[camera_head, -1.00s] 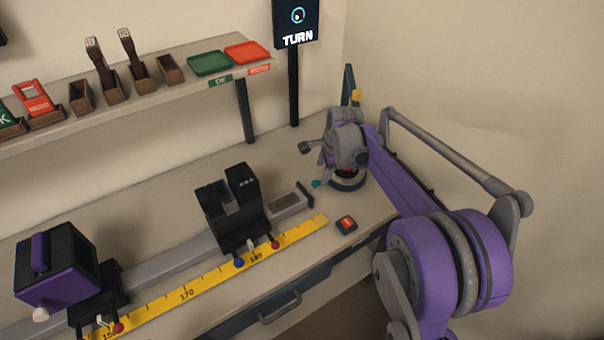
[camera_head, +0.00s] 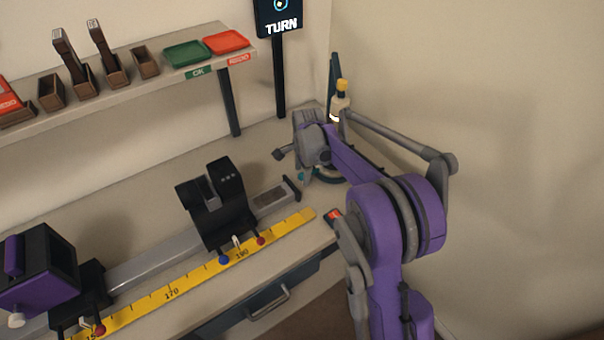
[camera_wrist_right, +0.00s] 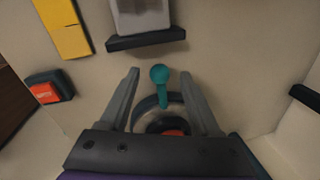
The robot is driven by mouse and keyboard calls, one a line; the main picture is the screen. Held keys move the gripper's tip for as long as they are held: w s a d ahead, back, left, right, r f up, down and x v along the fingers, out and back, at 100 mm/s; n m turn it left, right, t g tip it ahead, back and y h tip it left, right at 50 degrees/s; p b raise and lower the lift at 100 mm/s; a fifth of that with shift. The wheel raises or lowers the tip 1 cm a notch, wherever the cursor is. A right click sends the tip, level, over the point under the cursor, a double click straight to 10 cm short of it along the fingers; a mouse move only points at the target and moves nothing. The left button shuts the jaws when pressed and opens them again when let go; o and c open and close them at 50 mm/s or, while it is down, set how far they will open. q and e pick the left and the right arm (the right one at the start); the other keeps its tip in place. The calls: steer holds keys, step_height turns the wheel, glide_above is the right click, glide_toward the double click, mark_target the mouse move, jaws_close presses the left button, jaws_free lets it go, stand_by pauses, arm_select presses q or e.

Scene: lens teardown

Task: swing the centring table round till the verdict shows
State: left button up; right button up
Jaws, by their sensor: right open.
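The centring table is a dark round turntable (camera_head: 332,179) at the bench's far right corner, largely hidden by my right arm in the head view. Its teal handle (camera_wrist_right: 160,88) points up from the ring in the wrist view; only a bit of teal (camera_head: 302,176) shows in the head view. A red patch (camera_wrist_right: 174,132) lies inside the ring. My right gripper (camera_wrist_right: 160,76) is open, with a finger on each side of the handle and gaps between. The display (camera_head: 281,18) on the post reads "TURN". My left gripper is out of view.
A red button box (camera_wrist_right: 50,90) sits left of the gripper, near the yellow ruler (camera_head: 215,264). A black-ended rail (camera_wrist_right: 146,40) lies ahead. A yellow-capped bottle (camera_head: 340,100) stands behind my arm. Green (camera_head: 184,54) and red (camera_head: 226,42) trays are on the shelf.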

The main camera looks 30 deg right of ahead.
steer(key=shift+w+f, duration=0.1)
steer(key=shift+f, duration=0.4)
jaws_close()
stand_by(1.2)
